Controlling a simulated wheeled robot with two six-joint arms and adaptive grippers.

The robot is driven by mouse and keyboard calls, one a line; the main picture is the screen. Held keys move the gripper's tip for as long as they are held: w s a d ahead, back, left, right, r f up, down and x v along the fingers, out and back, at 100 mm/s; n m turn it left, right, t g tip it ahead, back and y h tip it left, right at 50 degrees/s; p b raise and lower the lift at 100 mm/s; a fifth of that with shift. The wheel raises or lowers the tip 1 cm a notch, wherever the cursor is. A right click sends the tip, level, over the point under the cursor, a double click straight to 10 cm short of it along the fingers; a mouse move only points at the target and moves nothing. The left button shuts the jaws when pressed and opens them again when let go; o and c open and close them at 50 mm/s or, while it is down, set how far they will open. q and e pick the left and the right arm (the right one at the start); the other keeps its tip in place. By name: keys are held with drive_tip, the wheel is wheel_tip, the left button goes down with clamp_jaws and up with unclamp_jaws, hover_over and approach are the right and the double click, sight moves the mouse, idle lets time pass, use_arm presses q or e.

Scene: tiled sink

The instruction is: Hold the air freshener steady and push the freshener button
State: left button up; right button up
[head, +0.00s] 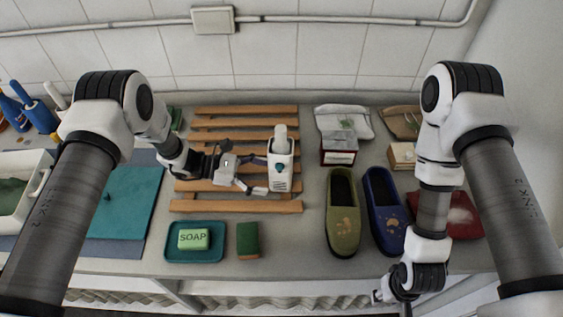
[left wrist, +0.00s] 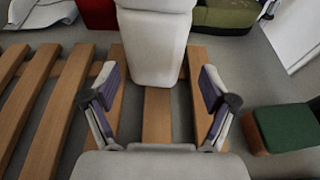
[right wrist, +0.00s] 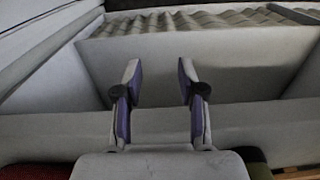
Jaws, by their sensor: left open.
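The white air freshener (head: 280,172) stands upright on the wooden slatted rack (head: 235,206), with a dark teal button or mark on its front. It also shows in the left wrist view (left wrist: 154,45), just beyond my fingertips. My right gripper (right wrist: 158,85) is open and empty, low at the counter's front edge, away from the freshener. In the head view its fingers are mostly hidden.
A teal soap dish (head: 178,255) with soap and a green sponge (head: 248,240) lie in front of the rack. Bare counter lies between rack and shoes.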

sight(277, 177)
use_arm(q)
drive_tip(key=d, duration=0.1)
drive_tip(key=d+f+b, duration=0.1)
drive_tip(key=d, duration=0.1)
drive_tip(key=shift+w+d+f+b, duration=0.25)
drive_tip(key=shift+w+f+b, duration=0.1)
drive_tip(key=shift+w, duration=0.05)
drive_tip(key=shift+s+d+r, duration=0.1)
drive_tip(key=shift+s+d, duration=0.05)
drive_tip(key=shift+d, duration=0.05)
drive_tip(key=shift+s+r, duration=0.1)
drive_tip(key=shift+r, duration=0.05)
use_arm(e)
drive_tip(key=shift+w+f, duration=0.2)
drive_tip(key=shift+f, duration=0.7)
use_arm(q)
drive_tip(key=shift+w, duration=0.2)
drive_tip(key=c, duration=0.8)
use_arm(e)
drive_tip(key=shift+w, duration=0.1)
clamp_jaws()
